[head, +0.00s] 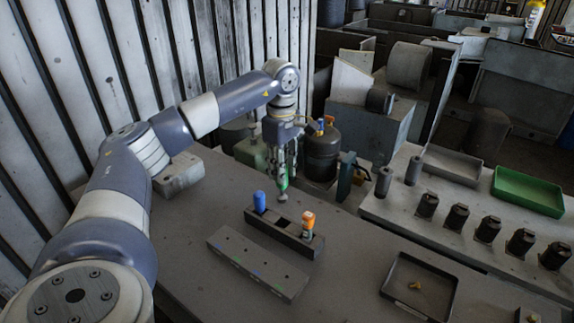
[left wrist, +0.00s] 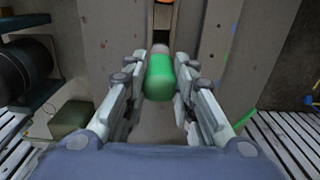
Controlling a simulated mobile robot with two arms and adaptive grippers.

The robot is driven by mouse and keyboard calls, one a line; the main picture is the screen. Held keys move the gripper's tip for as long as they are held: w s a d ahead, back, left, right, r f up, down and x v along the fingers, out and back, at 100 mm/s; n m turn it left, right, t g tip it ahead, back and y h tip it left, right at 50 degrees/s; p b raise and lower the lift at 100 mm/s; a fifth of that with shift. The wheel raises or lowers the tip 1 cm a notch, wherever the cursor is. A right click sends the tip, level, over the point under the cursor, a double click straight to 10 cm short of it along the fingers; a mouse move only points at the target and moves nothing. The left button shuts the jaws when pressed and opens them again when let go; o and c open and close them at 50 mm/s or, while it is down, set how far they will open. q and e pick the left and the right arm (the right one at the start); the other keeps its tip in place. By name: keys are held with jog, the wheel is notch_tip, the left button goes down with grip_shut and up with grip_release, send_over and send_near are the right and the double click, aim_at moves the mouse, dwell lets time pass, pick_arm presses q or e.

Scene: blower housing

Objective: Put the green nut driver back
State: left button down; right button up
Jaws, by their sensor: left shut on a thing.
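The green nut driver (head: 284,184) is held in my left gripper (head: 284,170), its metal end pointing down near the far side of the dark holder block (head: 265,225). The left wrist view shows its green handle (left wrist: 160,78) between the two fingers of my left gripper (left wrist: 160,85). The holder has a blue driver (head: 259,201) at its left end and an orange driver (head: 308,222) at its right end. A dark empty opening (head: 282,224) lies between them. Whether the green driver's tip touches anything I cannot tell. My right gripper is not in view.
A long grey block (head: 255,265) with small holes lies in front of the holder. A black tray (head: 420,285) with a small yellowish piece is at the right. A dark tank (head: 322,155) stands behind the table. Bare tabletop lies left of the holder.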

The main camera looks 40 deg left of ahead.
aim_at(283, 196)
pick_arm(q)
jog(key=shift+s+d+f+b, duration=0.1)
jog(key=shift+s+f+b, duration=0.1)
jog(key=shift+f+b, duration=0.5)
notch_tip(283, 196, down, 4)
jog(key=b, duration=0.3)
jog(key=shift+w+f, duration=0.15)
jog(key=shift+f, duration=0.05)
jog(key=shift+f+b, duration=0.6)
jog(key=shift+f, duration=0.4)
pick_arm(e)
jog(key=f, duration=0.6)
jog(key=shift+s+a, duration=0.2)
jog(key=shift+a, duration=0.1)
pick_arm(q)
jog(key=shift+f, duration=0.2)
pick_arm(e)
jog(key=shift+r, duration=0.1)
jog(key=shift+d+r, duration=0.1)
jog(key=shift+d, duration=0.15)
